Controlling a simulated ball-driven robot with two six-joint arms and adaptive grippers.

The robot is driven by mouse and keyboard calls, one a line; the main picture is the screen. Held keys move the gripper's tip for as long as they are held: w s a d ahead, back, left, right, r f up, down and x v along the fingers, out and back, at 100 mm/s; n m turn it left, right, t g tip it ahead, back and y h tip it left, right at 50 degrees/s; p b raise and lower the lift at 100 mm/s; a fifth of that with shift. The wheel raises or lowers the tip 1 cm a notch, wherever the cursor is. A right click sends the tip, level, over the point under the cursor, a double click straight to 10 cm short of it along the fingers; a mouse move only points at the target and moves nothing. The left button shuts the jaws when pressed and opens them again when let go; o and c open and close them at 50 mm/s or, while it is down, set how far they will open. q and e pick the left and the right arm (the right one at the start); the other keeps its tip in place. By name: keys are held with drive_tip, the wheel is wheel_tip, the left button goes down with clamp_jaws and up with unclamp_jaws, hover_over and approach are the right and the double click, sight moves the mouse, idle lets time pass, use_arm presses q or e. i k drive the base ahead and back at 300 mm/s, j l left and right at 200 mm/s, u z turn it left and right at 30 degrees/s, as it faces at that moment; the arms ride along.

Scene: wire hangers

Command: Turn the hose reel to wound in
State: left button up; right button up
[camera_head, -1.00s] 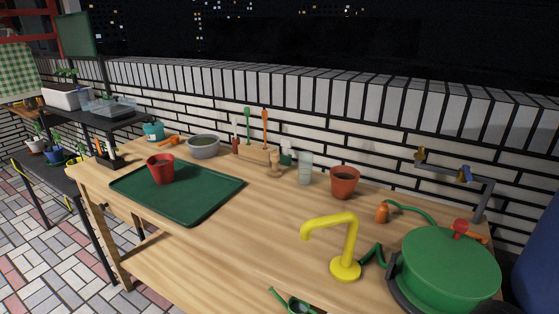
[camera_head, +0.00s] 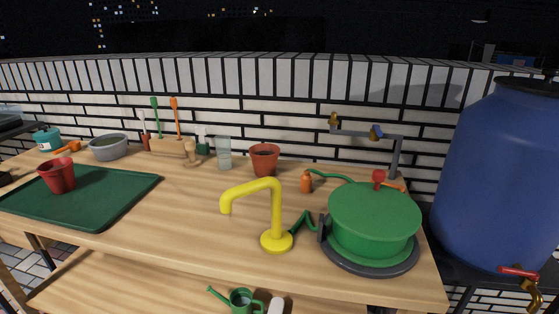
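The hose reel (camera_head: 372,225) is a round green drum on a dark grey base at the right end of the wooden table. A red knob (camera_head: 378,178) stands on its top toward the back edge. A green hose (camera_head: 334,177) runs from behind the reel to an orange nozzle (camera_head: 306,182) lying on the table to its left. Another short green hose piece (camera_head: 301,222) links the reel's left side and the yellow tap's base. Neither of my grippers is in view.
A yellow tap (camera_head: 276,213) stands left of the reel. A terracotta pot (camera_head: 264,160) and a glass (camera_head: 223,152) stand behind. A wall pipe (camera_head: 367,134) and a blue barrel (camera_head: 503,180) are close on the right. A green tray (camera_head: 100,208) holds a red pot (camera_head: 58,176).

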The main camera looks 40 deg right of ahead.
sight(372, 225)
drive_tip(key=k+z, duration=0.15)
drive_tip(key=z, duration=1.5)
